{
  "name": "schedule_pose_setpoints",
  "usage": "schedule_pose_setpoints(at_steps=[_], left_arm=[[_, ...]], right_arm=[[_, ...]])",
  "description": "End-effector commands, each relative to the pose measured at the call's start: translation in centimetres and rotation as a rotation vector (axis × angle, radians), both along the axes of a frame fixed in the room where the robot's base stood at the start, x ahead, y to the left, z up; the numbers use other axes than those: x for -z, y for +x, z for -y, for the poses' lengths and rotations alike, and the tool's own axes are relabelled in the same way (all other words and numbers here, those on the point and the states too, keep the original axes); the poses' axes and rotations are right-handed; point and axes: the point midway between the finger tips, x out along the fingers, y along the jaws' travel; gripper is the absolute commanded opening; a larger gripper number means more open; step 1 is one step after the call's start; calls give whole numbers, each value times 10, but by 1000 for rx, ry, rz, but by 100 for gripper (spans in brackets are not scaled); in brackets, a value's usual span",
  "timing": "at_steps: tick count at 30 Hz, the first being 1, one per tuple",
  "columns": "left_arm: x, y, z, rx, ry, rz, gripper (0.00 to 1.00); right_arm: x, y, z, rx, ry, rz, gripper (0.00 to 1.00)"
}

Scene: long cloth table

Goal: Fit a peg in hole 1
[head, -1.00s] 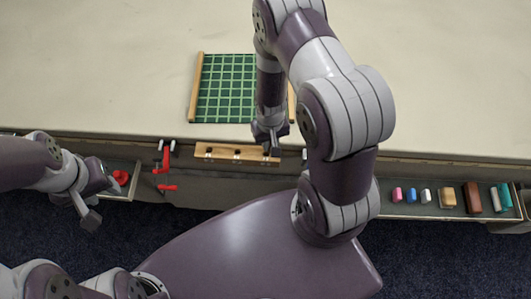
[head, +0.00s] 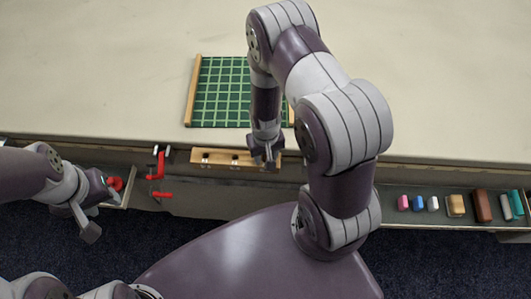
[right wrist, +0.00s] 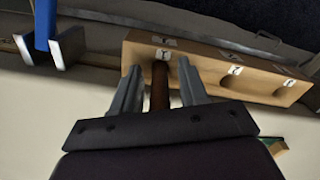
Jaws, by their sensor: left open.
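The wooden block (head: 212,158) with holes and small labels hangs along the table's front edge; it also shows in the right wrist view (right wrist: 260,82). My right gripper (head: 265,160) is at the block's right end in the head view. In the right wrist view, a brown peg (right wrist: 160,88) stands between the fingers of this gripper (right wrist: 160,82), with gaps on both sides. The peg's far end meets the block at its left-end hole; how deep it sits is hidden. My left gripper (head: 98,210) is open and empty, low at the left, in front of the table.
A green gridded board (head: 220,88) with wooden rails lies behind the block. Red clamps (head: 157,166) and a red piece (head: 115,183) are at the left front. A tray at the right holds several coloured blocks, including a brown one (head: 482,206). The tabletop beyond is clear.

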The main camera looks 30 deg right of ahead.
Motion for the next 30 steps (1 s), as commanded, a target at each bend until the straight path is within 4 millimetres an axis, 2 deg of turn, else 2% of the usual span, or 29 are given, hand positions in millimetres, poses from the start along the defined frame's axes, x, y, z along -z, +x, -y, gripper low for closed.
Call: schedule_pose_setpoints(at_steps=[4,8,11,18,21,26,30], left_arm=[[-1,0,0,0,0,0,43],[-1,0,0,0,0,0,43],[1,0,0,0,0,0,43],[6,0,0,0,0,0,43],[7,0,0,0,0,0,43],[8,0,0,0,0,0,43],[7,0,0,0,0,0,43]], right_arm=[[-1,0,0,0,0,0,44],[-11,1,0,0,0,3,44],[-29,1,0,0,-1,5,44],[-84,1,0,0,0,6,44],[-103,1,0,0,-1,4,44],[-123,0,-1,-3,-1,4,44],[-166,-10,-11,-69,-3,49,44]])
